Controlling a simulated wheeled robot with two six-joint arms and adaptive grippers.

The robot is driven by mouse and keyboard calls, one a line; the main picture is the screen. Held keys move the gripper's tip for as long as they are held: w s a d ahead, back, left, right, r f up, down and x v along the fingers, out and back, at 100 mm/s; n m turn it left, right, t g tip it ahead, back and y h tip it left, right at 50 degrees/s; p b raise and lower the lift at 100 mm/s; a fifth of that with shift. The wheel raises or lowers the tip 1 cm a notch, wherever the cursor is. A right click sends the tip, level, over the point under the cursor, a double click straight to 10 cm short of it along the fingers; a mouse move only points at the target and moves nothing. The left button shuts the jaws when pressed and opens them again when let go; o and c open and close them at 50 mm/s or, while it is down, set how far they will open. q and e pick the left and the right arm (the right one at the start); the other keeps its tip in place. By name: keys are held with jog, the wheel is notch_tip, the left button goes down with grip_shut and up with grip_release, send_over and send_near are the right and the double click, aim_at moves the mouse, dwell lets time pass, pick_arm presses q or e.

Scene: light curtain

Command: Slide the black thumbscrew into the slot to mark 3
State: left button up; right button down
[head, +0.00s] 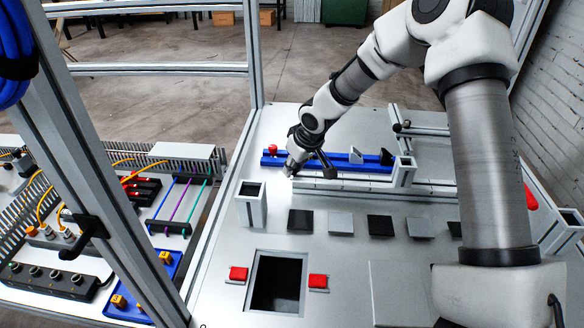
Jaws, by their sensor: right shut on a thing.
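My right gripper (290,170) is at the left end of a pale slotted rail (345,186), in front of a blue rail (375,169). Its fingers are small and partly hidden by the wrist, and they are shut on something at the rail. The black thumbscrew is too small and too covered to make out clearly; it appears to be between the fingertips. A dark piece (328,171) shows just right of the gripper. The slot marks cannot be read. My left gripper is not in view.
A red knob (273,149) stands on the blue rail's left end. An upright grey block (403,172) stands at the pale rail's right. A square open post (251,204), dark and grey square pads, and a square opening (249,298) lie nearer. A frame post (108,190) rises at left.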

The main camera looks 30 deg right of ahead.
aim_at(316, 175)
jog(key=shift+s+d+b, duration=0.55)
jog(key=shift+d+b, duration=0.1)
jog(key=shift+b, duration=0.15)
dwell(0.4)
jog(key=shift+s+d+f+b, duration=0.1)
jog(key=shift+s+d+b, duration=0.7)
jog(key=shift+b, duration=0.2)
jog(key=shift+s+d+b, duration=0.55)
jog(key=shift+s+d, duration=0.05)
jog(key=shift+d, duration=0.25)
jog(key=shift+s+d, duration=0.2)
jog(key=shift+s+d+b, duration=0.6)
jog(key=shift+s+d, duration=0.2)
jog(key=shift+d, duration=0.15)
jog(key=shift+s+d+b, duration=0.3)
jog(key=shift+s+d, duration=0.5)
jog(key=shift+d, duration=0.15)
